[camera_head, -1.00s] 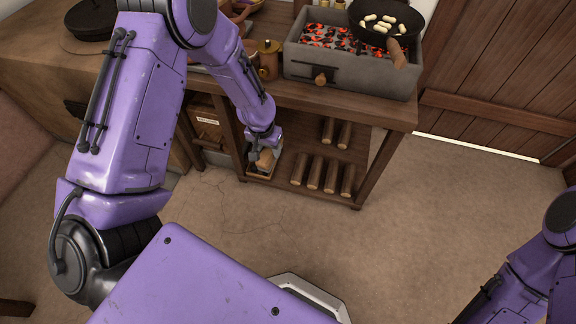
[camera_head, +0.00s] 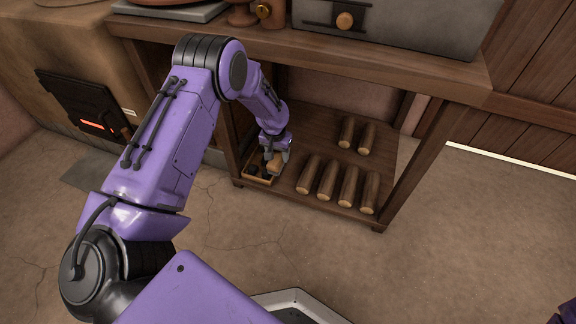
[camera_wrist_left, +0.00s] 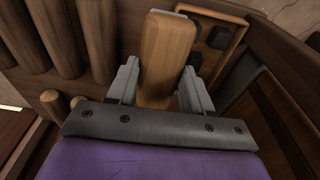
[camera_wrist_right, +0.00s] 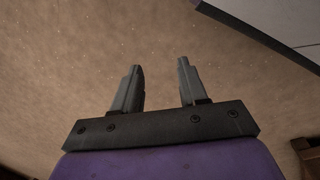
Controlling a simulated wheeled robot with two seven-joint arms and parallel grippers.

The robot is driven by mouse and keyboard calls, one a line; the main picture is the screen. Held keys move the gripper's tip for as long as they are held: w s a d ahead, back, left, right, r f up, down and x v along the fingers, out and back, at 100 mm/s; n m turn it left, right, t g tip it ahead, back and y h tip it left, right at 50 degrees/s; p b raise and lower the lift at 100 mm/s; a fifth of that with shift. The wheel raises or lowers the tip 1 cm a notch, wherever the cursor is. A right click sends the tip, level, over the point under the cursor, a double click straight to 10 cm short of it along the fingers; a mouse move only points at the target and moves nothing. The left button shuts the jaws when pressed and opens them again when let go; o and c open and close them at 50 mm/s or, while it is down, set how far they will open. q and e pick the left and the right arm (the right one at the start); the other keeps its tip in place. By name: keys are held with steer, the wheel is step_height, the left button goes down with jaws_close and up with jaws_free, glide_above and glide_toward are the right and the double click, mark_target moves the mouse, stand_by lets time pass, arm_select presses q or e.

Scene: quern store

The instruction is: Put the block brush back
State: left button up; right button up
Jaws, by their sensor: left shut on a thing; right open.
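The block brush (camera_wrist_left: 166,60) is a light wooden block between the two fingers of my left gripper (camera_wrist_left: 157,82) in the left wrist view. In the head view the brush (camera_head: 275,166) shows small below my left gripper (camera_head: 276,158), at the lower shelf. My left gripper is shut on it. The brush is over or beside a shallow wooden tray (camera_head: 259,180) on the shelf's left end; I cannot tell whether it touches the tray. My right gripper (camera_wrist_right: 158,88) is open and empty above the floor in the right wrist view.
Dark small blocks (camera_wrist_left: 217,36) lie in the tray. A shelf post (camera_head: 228,150) stands left of my gripper. The table top (camera_head: 400,62) overhangs the shelf. The floor in front is clear.

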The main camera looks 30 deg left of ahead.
arm_select(q)
steer(key=f, duration=0.1)
steer(key=w+f+b, duration=0.1)
steer(key=f, duration=0.1)
steer(key=w+f+b, duration=0.1)
steer(key=shift+w+d+f, duration=0.15)
steer(key=shift+w+d, duration=0.05)
steer(key=shift+d, duration=0.2)
steer(key=f+b, duration=0.1)
steer(key=w+f+b, duration=0.1)
steer(key=f+b, duration=0.2)
steer(key=shift+w+d+f, duration=0.2)
steer(key=shift+w+d, duration=0.1)
arm_select(e)
steer(key=w+d+f, duration=0.1)
steer(key=d+f, duration=0.1)
steer(key=w+d+f+n+t+h, duration=0.1)
steer(key=d+f, duration=0.1)
steer(key=f, duration=0.1)
steer(key=w+d+f+n+t, duration=0.1)
steer(key=d+f, duration=0.1)
steer(key=shift+w+f, duration=0.3)
arm_select(q)
steer(key=shift+r, duration=0.15)
arm_select(e)
steer(key=shift+r+h, duration=0.1)
steer(key=shift+h, duration=0.2)
